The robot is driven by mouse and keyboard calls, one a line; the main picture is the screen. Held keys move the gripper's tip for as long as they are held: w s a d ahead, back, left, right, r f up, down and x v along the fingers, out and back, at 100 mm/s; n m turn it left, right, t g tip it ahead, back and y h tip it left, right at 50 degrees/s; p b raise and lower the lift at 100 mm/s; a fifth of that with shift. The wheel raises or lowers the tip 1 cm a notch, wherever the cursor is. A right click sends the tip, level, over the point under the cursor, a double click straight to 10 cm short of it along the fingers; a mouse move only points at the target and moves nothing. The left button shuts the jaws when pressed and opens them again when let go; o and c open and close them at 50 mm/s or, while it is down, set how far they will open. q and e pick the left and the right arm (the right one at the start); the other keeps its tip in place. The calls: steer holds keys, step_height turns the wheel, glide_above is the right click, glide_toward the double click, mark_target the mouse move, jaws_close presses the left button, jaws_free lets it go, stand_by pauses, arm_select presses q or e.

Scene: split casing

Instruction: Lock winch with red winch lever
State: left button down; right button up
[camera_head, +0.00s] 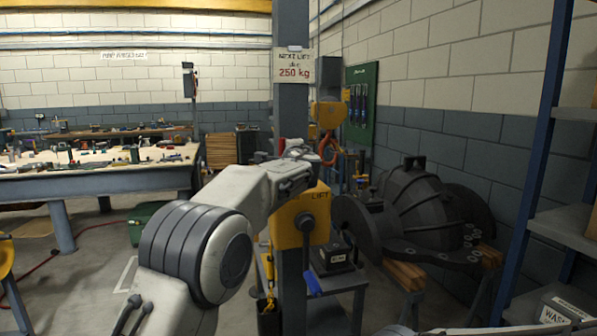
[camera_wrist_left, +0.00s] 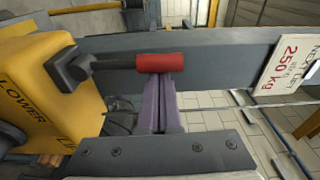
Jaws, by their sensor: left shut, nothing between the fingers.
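The yellow winch (camera_head: 313,213) is mounted on the grey column, with my left arm reaching to its upper left. In the left wrist view the winch (camera_wrist_left: 38,95) shows at the left, with the word LOWER on it. A dark lever arm runs from it to the red winch lever grip (camera_wrist_left: 165,63), which lies crosswise in front of the column. My left gripper (camera_wrist_left: 160,82) is shut and empty, its purple-grey fingertips right at the red grip's lower edge. I cannot tell whether they touch. My right gripper is out of view.
The grey column (camera_head: 291,110) carries a 250 kg sign (camera_head: 293,66). An orange hook (camera_head: 328,148) hangs beside it. A large dark casing (camera_head: 415,205) rests on wooden blocks to the right. A workbench (camera_head: 100,175) stands at the left, and a shelf rack at the right edge.

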arm_select(q)
steer(key=a+n+b, duration=0.1)
steer(key=n+b, duration=0.1)
steer(key=b, duration=0.1)
steer(key=s+a+n+b, duration=0.1)
steer(key=b, duration=0.2)
steer(key=shift+a+f+n+t, duration=0.2)
steer(key=shift+a+n+t, duration=0.1)
steer(key=shift+a+n, duration=0.1)
steer(key=shift+s+a+r+n+b, duration=0.15)
steer(key=shift+a+n+b, duration=0.5)
steer(key=shift+b, duration=0.45)
steer(key=shift+d, duration=0.1)
steer(key=shift+r, duration=0.1)
